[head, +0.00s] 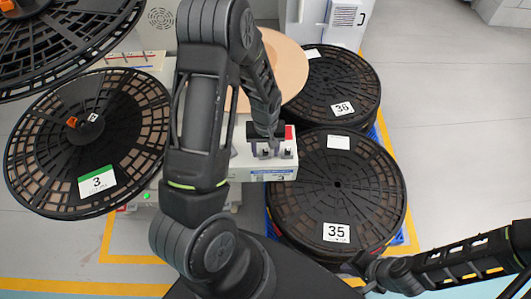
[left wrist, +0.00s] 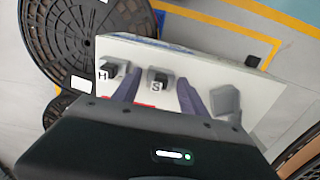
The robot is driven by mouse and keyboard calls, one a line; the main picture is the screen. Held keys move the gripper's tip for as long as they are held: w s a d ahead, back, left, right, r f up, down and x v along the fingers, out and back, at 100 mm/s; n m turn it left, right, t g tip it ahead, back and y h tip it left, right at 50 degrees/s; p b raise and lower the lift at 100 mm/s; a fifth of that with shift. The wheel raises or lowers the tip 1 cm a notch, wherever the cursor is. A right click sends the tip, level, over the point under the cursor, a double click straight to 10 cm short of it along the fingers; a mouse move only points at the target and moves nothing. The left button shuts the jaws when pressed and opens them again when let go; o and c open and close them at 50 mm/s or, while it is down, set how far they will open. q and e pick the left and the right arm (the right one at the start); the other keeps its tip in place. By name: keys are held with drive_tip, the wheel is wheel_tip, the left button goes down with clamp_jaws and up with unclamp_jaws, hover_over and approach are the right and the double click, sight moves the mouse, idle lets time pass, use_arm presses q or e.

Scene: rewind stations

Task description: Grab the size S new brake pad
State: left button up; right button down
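The size S brake pad (left wrist: 162,79) is a small dark block by a white "S" label, on top of a white station box (left wrist: 215,75). My left gripper (left wrist: 159,91) is open, with its two fingers apart on either side of the S pad; contact cannot be seen. A similar dark block with an "H" label (left wrist: 110,69) sits to the left, outside the fingers. In the head view my left gripper (head: 265,147) points down over the box (head: 268,174). My right gripper (head: 370,272) is low by the reel marked 35, and its fingers are unclear.
Large black reels marked 35 (head: 337,190) and 36 (head: 338,85) lie stacked right of the box. A reel marked 3 (head: 88,145) is mounted at the left, with another (head: 70,40) above it. Open grey floor (head: 460,130) is at the right.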

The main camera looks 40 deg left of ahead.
use_arm(q)
clamp_jaws()
idle(0.3)
wheel_tip(320, 180, up, 10)
drive_tip(key=shift+r+b, duration=0.1)
drive_tip(key=shift+b, duration=0.45)
idle(0.6)
